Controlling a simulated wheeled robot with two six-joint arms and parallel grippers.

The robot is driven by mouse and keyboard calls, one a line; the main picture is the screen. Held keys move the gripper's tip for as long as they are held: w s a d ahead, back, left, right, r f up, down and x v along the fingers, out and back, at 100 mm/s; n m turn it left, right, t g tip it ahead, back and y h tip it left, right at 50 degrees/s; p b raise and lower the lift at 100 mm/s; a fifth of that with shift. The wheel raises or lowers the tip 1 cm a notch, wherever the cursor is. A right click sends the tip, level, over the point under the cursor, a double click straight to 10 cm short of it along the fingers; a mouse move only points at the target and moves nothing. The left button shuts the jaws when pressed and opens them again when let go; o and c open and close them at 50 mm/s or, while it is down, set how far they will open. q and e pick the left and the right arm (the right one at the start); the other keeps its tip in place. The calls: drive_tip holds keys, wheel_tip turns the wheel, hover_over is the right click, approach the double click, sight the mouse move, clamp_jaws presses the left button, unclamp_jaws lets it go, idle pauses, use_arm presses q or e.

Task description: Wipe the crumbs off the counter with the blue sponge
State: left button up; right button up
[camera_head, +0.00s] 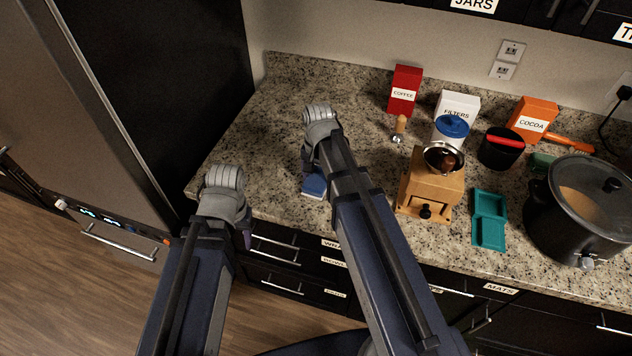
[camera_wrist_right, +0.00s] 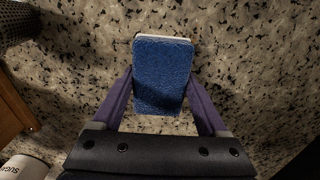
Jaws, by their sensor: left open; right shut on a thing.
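The blue sponge (camera_head: 314,186) is on or just above the speckled counter (camera_head: 275,127), near its front edge and left of the wooden grinder. My right gripper (camera_head: 309,172) is shut on it, partly hidden behind its own wrist in the head view. In the right wrist view the sponge (camera_wrist_right: 162,76) sits between the two purple fingers, blue face showing, with a pale edge at the far end. My left gripper (camera_head: 246,238) is open by the counter's front left edge, its fingers mostly hidden by its wrist. I cannot tell crumbs from the granite speckles.
The wooden grinder (camera_head: 428,190), a wood-handled tool (camera_head: 400,127), the red coffee box (camera_head: 404,91) and a teal tray (camera_head: 489,219) stand to the right. A black stockpot (camera_head: 570,226) is at far right. The counter's left and back left are clear.

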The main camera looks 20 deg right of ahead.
sight(322, 190)
drive_tip(key=shift+s, duration=0.1)
drive_tip(key=shift+s+d, duration=0.65)
drive_tip(key=shift+d, duration=0.3)
drive_tip(key=shift+s+a, duration=0.1)
drive_tip(key=shift+s+a, duration=0.5)
drive_tip(key=shift+s, duration=0.2)
drive_tip(key=shift+s+a, duration=0.45)
drive_tip(key=shift+s, duration=0.2)
drive_tip(key=shift+s+a+f, duration=0.1)
drive_tip(key=shift+s+a, duration=0.4)
drive_tip(key=shift+s, duration=0.3)
drive_tip(key=shift+s+a, duration=0.5)
drive_tip(key=shift+s, duration=0.25)
drive_tip(key=shift+d, duration=0.1)
